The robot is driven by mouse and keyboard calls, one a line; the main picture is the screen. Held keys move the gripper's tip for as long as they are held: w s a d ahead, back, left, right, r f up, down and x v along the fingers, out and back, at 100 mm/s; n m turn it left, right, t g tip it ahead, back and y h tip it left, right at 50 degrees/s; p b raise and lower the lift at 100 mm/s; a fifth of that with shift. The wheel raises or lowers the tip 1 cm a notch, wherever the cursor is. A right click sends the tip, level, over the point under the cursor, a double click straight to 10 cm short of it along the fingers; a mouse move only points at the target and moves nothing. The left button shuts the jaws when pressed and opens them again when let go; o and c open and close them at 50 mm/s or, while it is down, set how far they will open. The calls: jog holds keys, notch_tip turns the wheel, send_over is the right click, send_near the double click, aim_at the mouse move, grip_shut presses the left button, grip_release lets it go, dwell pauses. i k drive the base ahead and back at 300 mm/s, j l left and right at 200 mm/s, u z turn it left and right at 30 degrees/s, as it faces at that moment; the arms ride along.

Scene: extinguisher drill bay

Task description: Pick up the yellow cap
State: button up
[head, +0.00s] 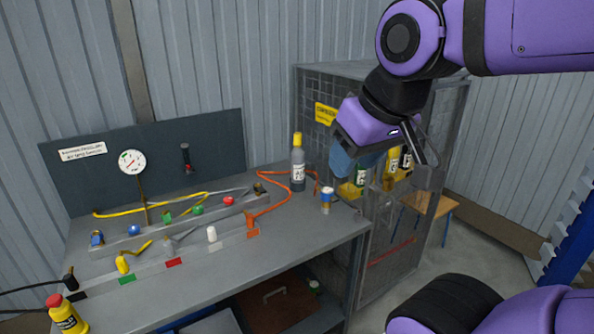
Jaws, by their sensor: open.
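On the workbench, a small yellow cap-like piece (122,263) stands at the front left, with a yellow lever-like part beside it. A grey bottle (298,170) with a yellow top (297,139) stands upright at the bench's back right. I cannot tell for sure which yellow piece is the cap. My gripper (395,162) is high at the right, in front of the mesh cabinet and well apart from both. It is open, with a dark finger showing; I see nothing held. A blue shape beside it is partly hidden and unclear.
Small blue, green, red and white pieces stand in rows on the bench (300,231). A yellow bottle with a red cap (66,315) is at the near left. The mesh cabinet (345,95) holds bottles.

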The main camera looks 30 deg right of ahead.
aim_at(297, 136)
jog(key=i+l, duration=0.25)
jog(key=l, duration=0.15)
jog(key=i+l, duration=0.25)
jog(key=l, duration=0.15)
jog(key=i+l, duration=0.2)
jog(key=l, duration=0.2)
jog(key=i+l, duration=0.25)
jog(key=l, duration=0.15)
jog(key=i+l, duration=0.25)
jog(key=l, duration=0.15)
